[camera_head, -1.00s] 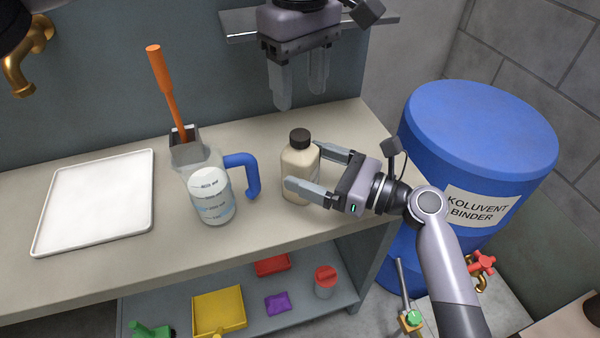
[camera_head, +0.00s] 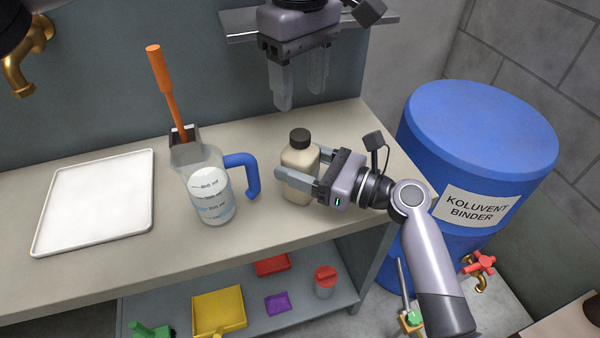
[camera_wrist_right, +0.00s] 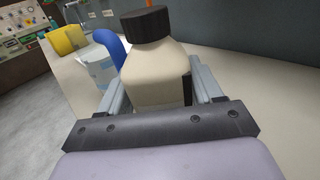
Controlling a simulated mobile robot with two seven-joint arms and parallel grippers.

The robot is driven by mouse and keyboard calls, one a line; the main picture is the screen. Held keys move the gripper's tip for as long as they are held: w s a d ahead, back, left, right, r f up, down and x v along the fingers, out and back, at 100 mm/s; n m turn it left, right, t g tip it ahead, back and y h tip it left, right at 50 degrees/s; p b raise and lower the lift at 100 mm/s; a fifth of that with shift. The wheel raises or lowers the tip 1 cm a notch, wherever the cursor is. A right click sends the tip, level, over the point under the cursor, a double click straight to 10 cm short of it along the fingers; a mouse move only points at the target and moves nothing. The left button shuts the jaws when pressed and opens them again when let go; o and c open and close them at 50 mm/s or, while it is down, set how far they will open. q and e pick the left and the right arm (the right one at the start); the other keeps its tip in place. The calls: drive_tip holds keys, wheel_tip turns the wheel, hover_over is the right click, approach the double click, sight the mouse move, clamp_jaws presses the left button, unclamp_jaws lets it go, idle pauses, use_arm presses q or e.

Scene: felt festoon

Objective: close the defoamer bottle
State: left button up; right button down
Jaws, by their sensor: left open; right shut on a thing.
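The defoamer bottle (camera_head: 300,160) is cream with a black cap (camera_head: 300,138) on its neck. It stands upright on the bench, and no gap shows under the cap. My right gripper (camera_head: 298,183) is shut on the bottle's body from the right, with one finger on each side. In the right wrist view the bottle (camera_wrist_right: 155,80) fills the space between the fingers, with the cap (camera_wrist_right: 147,24) above them. My left gripper (camera_head: 300,92) is open and empty, fingers pointing down, above and behind the bottle.
A measuring jug (camera_head: 211,195) with a blue handle and an orange-handled tool (camera_head: 162,80) stands left of the bottle. A white tray (camera_head: 43,240) lies further left. A blue drum (camera_head: 480,130) stands right of the bench (camera_head: 270,225). The lower shelf holds a yellow dustpan-like item (camera_head: 218,310).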

use_arm(q)
drive_tip(key=n, duration=0.3)
drive_tip(key=shift+n, duration=0.3)
drive_tip(key=n, duration=0.4)
drive_tip(key=shift+n, duration=0.3)
drive_tip(key=n, duration=1)
drive_tip(key=shift+n, duration=0.3)
drive_tip(key=n, duration=0.4)
drive_tip(key=shift+n, duration=0.3)
drive_tip(key=n, duration=0.7)
drive_tip(key=shift+n, duration=0.3)
